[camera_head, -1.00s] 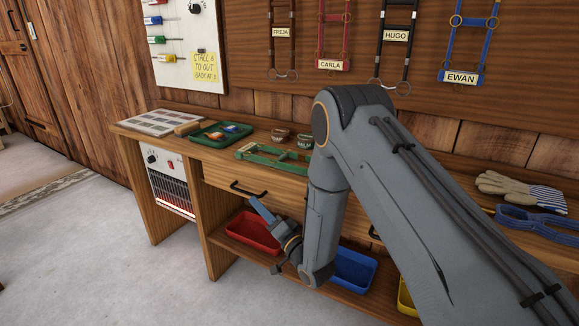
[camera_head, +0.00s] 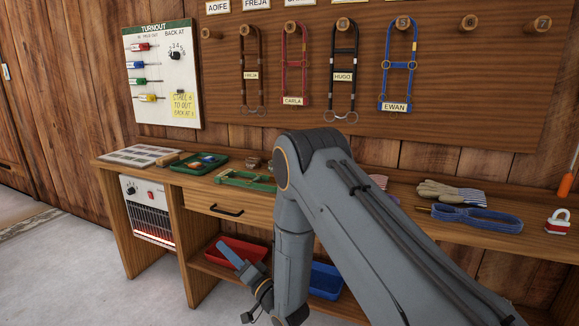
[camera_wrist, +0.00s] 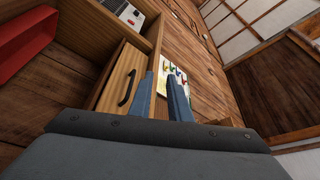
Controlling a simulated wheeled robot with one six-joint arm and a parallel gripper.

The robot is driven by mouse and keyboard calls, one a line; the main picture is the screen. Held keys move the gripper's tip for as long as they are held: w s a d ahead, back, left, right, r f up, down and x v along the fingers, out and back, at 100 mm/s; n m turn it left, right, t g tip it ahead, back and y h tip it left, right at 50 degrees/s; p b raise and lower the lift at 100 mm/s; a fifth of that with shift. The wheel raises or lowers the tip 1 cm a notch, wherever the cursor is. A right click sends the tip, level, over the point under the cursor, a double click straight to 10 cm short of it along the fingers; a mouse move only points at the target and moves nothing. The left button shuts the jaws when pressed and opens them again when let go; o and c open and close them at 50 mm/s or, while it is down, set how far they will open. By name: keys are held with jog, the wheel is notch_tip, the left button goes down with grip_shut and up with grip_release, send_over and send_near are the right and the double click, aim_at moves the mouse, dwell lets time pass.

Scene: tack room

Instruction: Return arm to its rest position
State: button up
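My grey arm (camera_head: 345,200) reaches from the lower right across the front of the workbench (camera_head: 120,167), folded downward at its elbow. My gripper (camera_head: 222,246) hangs low in front of the bench, by the red tray on the lower shelf. In the wrist view, the two blue-grey fingers of my gripper (camera_wrist: 160,88) stand apart with a narrow gap and nothing between them. The drawer with its black handle (camera_wrist: 128,87) shows behind them. My arm hides part of the bench top and shelf.
A red tray (camera_head: 253,248) and a blue tray (camera_head: 328,278) sit on the lower shelf. A heater (camera_head: 150,222) stands at the left. A green tray (camera_head: 208,169), gloves (camera_head: 437,190) and a padlock (camera_head: 558,221) lie on top. The floor at left is clear.

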jog(key=w+d+r+n+g+h, duration=0.2)
jog(key=w+d+r+h, duration=0.2)
jog(key=d+r+h, duration=0.25)
jog(key=s+d+r+g+h, duration=0.3)
jog(key=s+d+h, duration=0.2)
jog(key=s+d, duration=0.35)
jog(key=s+d+r+n+g+h, duration=0.1)
jog(key=s+d+r+g, duration=0.3)
jog(key=s, duration=0.6)
jog(key=s+d+n+g+h, duration=0.15)
jog(key=s+d, duration=0.35)
jog(key=s, duration=0.6)
jog(key=s+d+r+n+g+h, duration=0.1)
jog(key=s+d+r+g, duration=0.3)
jog(key=s, duration=0.6)
jog(key=d+r+m+p, duration=0.3)
jog(key=d+r+p, duration=0.4)
jog(key=p, duration=1.1)
jog(key=shift+d+r+t, duration=0.4)
jog(key=shift+d+t, duration=0.05)
jog(key=shift+d, duration=0.75)
